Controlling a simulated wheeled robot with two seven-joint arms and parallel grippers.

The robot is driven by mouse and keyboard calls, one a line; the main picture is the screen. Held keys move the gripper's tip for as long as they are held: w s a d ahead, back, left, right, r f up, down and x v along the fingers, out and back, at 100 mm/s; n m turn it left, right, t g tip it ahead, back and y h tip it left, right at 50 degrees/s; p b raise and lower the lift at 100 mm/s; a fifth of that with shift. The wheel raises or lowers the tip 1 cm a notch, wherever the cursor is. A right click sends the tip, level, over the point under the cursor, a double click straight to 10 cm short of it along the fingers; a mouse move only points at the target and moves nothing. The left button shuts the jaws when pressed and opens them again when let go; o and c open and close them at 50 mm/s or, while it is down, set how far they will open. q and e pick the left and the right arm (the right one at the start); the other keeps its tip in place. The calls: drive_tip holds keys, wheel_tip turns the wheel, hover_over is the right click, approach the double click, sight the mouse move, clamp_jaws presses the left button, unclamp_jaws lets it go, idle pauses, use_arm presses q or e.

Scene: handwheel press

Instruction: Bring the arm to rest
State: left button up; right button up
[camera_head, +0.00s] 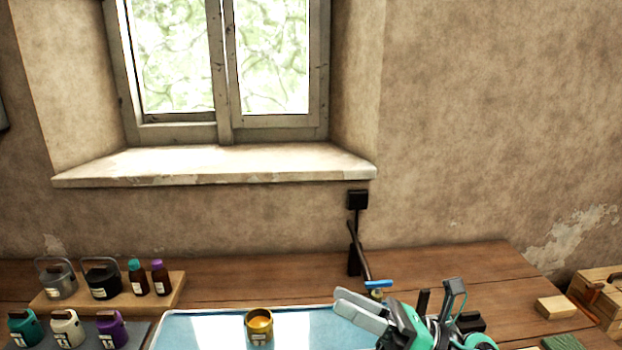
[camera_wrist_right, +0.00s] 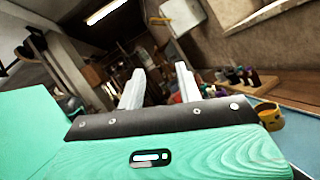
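My right gripper (camera_head: 342,302) is over the right part of the pale blue tray (camera_head: 200,334), its fingers pointing left. In the right wrist view its two pale fingers (camera_wrist_right: 160,85) stand apart with nothing between them. The arm behind the gripper is green and grey and comes in from the lower right. A yellow-brown cup (camera_head: 259,326) with a label stands on the tray, left of the fingertips and apart from them. The cup also shows at the right edge of the right wrist view (camera_wrist_right: 269,117). My left gripper is in neither view.
A wooden board (camera_head: 177,291) holds kettle-like pots and two small bottles at left, with more pots in front. A dark upright fixture (camera_head: 355,255) stands behind my right gripper. A wooden block (camera_head: 556,307) and crate (camera_head: 602,289) are at right. The back of the table is mostly clear.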

drive_tip(key=w+d+f+m+t+h, duration=0.2)
drive_tip(key=w+d+m+t+h, duration=0.15)
drive_tip(key=m+t+h, duration=0.55)
drive_tip(key=w+d+f+m+t+h, duration=0.2)
drive_tip(key=d+m+t, duration=0.35)
drive_tip(key=m, duration=0.75)
drive_tip(key=s+d+f+m+g+h, duration=0.1)
drive_tip(key=d+f+m+g+h, duration=0.15)
drive_tip(key=f+m+h, duration=0.35)
drive_tip(key=s+d+f+m+g+h, duration=0.1)
drive_tip(key=s+d+f+m+h, duration=0.1)
drive_tip(key=d+f+m+h, duration=0.45)
drive_tip(key=s+a+f+m+g+y, duration=0.1)
drive_tip(key=s+f+m+g+y, duration=0.1)
drive_tip(key=s+f+m+g, duration=1.4)
drive_tip(key=s+f+n+t, duration=0.1)
drive_tip(key=s+f+n, duration=0.2)
drive_tip(key=f, duration=1.5)
drive_tip(key=s+f+n+t, duration=0.1)
drive_tip(key=s+f+n, duration=0.25)
drive_tip(key=f, duration=1.45)
drive_tip(key=s+d+f+g, duration=0.1)
drive_tip(key=s+d+f, duration=0.2)
drive_tip(key=s+f, duration=1.5)
drive_tip(key=shift+s+d, duration=0.15)
drive_tip(key=shift+s, duration=0.05)
drive_tip(key=shift+f+h, duration=0.1)
drive_tip(key=shift+h, duration=0.15)
